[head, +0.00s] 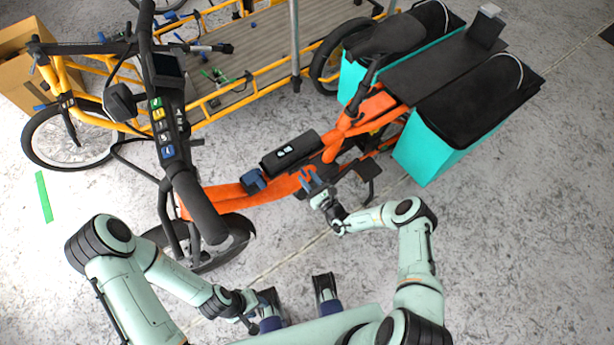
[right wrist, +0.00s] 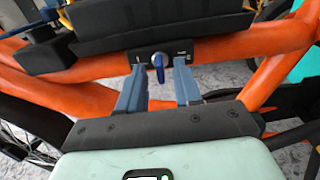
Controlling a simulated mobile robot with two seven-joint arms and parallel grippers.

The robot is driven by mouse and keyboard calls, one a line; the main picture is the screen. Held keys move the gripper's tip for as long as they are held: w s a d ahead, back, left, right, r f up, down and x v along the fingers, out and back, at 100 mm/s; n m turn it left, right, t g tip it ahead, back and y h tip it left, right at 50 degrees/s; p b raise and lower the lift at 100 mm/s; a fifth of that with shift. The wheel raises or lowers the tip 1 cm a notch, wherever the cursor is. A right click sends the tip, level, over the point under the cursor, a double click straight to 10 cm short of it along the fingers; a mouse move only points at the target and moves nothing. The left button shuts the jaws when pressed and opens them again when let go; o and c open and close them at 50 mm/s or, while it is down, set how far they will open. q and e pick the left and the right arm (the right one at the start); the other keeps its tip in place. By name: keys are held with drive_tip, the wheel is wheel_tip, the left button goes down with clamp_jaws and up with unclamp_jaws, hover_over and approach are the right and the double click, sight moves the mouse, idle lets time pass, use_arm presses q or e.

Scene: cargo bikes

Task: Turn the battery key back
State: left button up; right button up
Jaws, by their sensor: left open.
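The blue battery key (right wrist: 159,62) sits in a dark lock plate (right wrist: 185,48) on the orange bike's frame, below the black battery (right wrist: 135,22). Its grip points roughly straight up and down in the right wrist view. My right gripper (right wrist: 159,74) is open, with a blue-grey finger on each side of the key and a gap to it on both sides. In the head view my right gripper (head: 310,182) is at the frame beside the battery (head: 290,149), and the key cannot be made out. My left gripper (head: 264,302) is open and low, away from the bike.
The orange bike's handlebar (head: 185,185) rises left of the battery. Teal bags (head: 430,155) hang at its rear. A yellow cargo bike (head: 230,95) stands behind, and a cardboard box (head: 22,65) is at the far left. Bare floor (head: 520,240) lies at the right.

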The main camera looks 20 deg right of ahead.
use_arm(q)
drive_tip(key=shift+w+r+p, duration=0.15)
drive_tip(key=shift+r+p, duration=0.3)
drive_tip(key=shift+r, duration=0.05)
use_arm(e)
drive_tip(key=v, duration=1.2)
drive_tip(key=shift+s, duration=0.15)
drive_tip(key=s+a+r+n+g+y+p, duration=0.2)
drive_tip(key=s+a+r+n+g+y, duration=0.2)
drive_tip(key=s+a+n+g+y, duration=0.65)
drive_tip(key=s+n+g+h+p, duration=0.2)
drive_tip(key=s+n+g+h, duration=0.75)
drive_tip(key=s, duration=0.65)
use_arm(q)
wheel_tip(320, 180, up, 6)
drive_tip(key=w+p, duration=0.1)
drive_tip(key=w, duration=0.1)
drive_tip(key=shift+w+p, duration=0.2)
drive_tip(key=shift+p, duration=0.1)
use_arm(e)
drive_tip(key=w+d+r+n+t+h, duration=0.2)
drive_tip(key=w+d+r+n+h, duration=0.1)
drive_tip(key=n, duration=0.4)
drive_tip(key=shift+d+r+n+h, duration=0.3)
drive_tip(key=shift+d+r+n, duration=0.15)
drive_tip(key=shift+d, duration=0.45)
